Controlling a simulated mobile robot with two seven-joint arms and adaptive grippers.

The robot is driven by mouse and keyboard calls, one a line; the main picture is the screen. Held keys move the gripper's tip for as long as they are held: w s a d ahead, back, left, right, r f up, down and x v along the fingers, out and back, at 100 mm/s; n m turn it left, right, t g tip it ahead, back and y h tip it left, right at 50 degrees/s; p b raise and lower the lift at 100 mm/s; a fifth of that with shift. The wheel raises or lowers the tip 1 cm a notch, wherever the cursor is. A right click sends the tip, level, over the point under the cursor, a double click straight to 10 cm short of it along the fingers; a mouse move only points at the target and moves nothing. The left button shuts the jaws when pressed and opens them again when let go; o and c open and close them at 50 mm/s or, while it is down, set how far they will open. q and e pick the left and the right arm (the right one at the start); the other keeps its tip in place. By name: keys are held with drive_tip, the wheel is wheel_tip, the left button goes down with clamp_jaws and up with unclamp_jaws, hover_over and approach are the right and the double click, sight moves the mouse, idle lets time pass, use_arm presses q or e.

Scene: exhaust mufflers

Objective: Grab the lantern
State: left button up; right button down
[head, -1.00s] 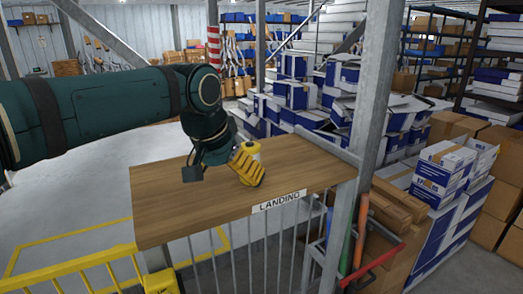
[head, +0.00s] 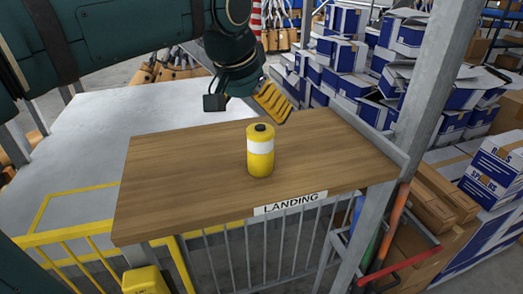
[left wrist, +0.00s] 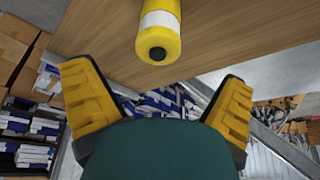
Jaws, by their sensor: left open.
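The lantern (head: 260,152) is a yellow cylinder with a white band and a dark top. It stands upright on the wooden table (head: 180,185), right of the tabletop's middle. My left gripper (head: 273,103) is above and behind the lantern in the head view, apart from it. In the left wrist view the lantern (left wrist: 160,32) shows at the top, ahead of the gripper. The gripper's two yellow fingers (left wrist: 160,105) are spread wide with nothing between them. My right gripper is not in view.
A "LANDING" sign (head: 290,203) is on the table's front edge above grey railings. A grey post (head: 442,80) rises at the table's right. Blue-and-white boxes (head: 340,60) are piled behind. The tabletop left of the lantern is clear.

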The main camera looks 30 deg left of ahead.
sight(260, 126)
use_arm(q)
drive_tip(key=x, duration=0.7)
drive_tip(key=shift+w+d+f, duration=0.1)
drive_tip(key=shift+w+f, duration=0.1)
drive_tip(key=shift+w, duration=0.2)
drive_tip(key=c, duration=1.4)
